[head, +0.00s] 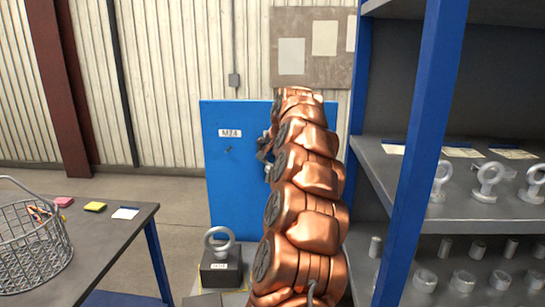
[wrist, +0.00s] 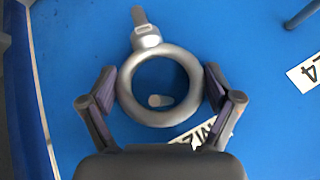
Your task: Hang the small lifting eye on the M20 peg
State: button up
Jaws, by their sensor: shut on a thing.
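In the wrist view, my gripper (wrist: 160,85) is shut on the ring of a silver lifting eye (wrist: 129,100), one finger on each side. The eye's shank points to the top of the picture. Through the ring a short grey peg (wrist: 160,101) shows, seen nearly end-on against the blue board (wrist: 250,60). I cannot tell whether the ring is around the peg or still in front of it. A white label (wrist: 216,127) starting with "M2" is partly hidden behind the ring and finger. In the head view my arm hides most of the gripper (head: 265,148) and the eye.
Another peg (head: 228,150) sits under the M24 label (head: 230,133) on the board. An eye on a dark block (head: 219,268) stands below. A blue-framed shelf (head: 430,120) with several eyes is close on the right. A table (head: 110,235) with a wire basket (head: 35,250) is left.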

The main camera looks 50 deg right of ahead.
jog(key=o, duration=1.2)
jog(key=shift+w+d+f, duration=0.1)
jog(key=v, duration=1.2)
